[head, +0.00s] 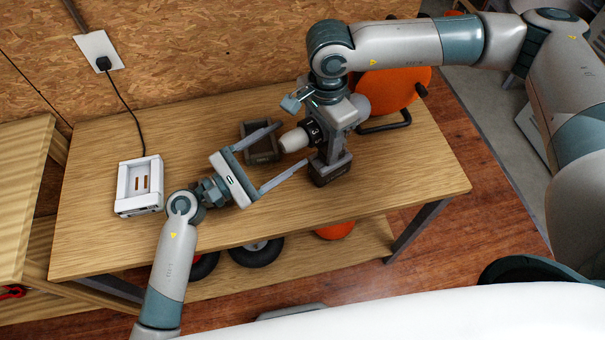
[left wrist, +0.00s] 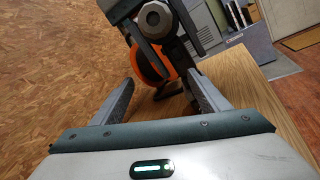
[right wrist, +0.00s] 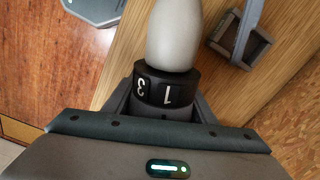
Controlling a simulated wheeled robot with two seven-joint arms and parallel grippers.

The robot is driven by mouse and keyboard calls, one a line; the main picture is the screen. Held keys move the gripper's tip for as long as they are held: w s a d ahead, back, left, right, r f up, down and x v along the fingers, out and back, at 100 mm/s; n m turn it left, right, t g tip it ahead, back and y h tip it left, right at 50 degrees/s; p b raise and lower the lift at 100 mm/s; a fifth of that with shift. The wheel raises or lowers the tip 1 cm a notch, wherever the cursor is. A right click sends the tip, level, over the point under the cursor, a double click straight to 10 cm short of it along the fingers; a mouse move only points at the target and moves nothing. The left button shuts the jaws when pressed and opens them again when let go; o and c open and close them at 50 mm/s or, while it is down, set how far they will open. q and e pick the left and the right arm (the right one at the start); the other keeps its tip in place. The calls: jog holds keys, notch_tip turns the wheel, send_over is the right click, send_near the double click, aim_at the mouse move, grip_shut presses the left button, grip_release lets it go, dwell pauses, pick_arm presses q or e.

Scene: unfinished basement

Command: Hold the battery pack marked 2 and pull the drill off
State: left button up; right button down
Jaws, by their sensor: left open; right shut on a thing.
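The drill (head: 316,132) stands upright on the wooden bench, its pale nose pointing left. Its dark battery pack (head: 330,170) is at the foot of the handle; no number 2 is legible. My right gripper (head: 324,118) is shut on the drill from above. The right wrist view shows the drill's nose (right wrist: 173,35) and black collar (right wrist: 165,87) with 1 and 3 on it. My left gripper (head: 290,149) is open and empty, its fingers reaching toward the drill's nose and battery. The left wrist view shows the nose (left wrist: 152,15) beyond the open fingers.
A small dark open holder (head: 262,153) lies behind my left gripper's fingers. A white charger (head: 140,187) with a cable to a wall socket is at the bench's left. An orange reel (head: 392,88) stands behind the drill. The bench's right end is clear.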

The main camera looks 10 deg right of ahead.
aim_at(313, 170)
pick_arm(q)
jog(key=s+d+f, duration=0.1)
jog(key=s+d+f+n, duration=0.1)
jog(key=f, duration=0.1)
jog(key=s+d+f+n+g, duration=0.1)
jog(key=shift+s+d+f, duration=0.1)
jog(key=shift+d+f, duration=0.1)
jog(key=shift+f, duration=0.1)
jog(key=f+n, duration=0.2)
jog(key=shift+d+f, duration=0.3)
jog(key=shift+f, duration=0.05)
jog(key=shift+f+n+y, duration=0.4)
jog(key=shift+f, duration=0.1)
jog(key=shift+w+d, duration=0.15)
jog(key=shift+w, duration=0.05)
jog(key=shift+x, duration=5.9)
jog(key=shift+w+r, duration=0.1)
jog(key=shift+c, duration=0.6)
jog(key=c, duration=1.1)
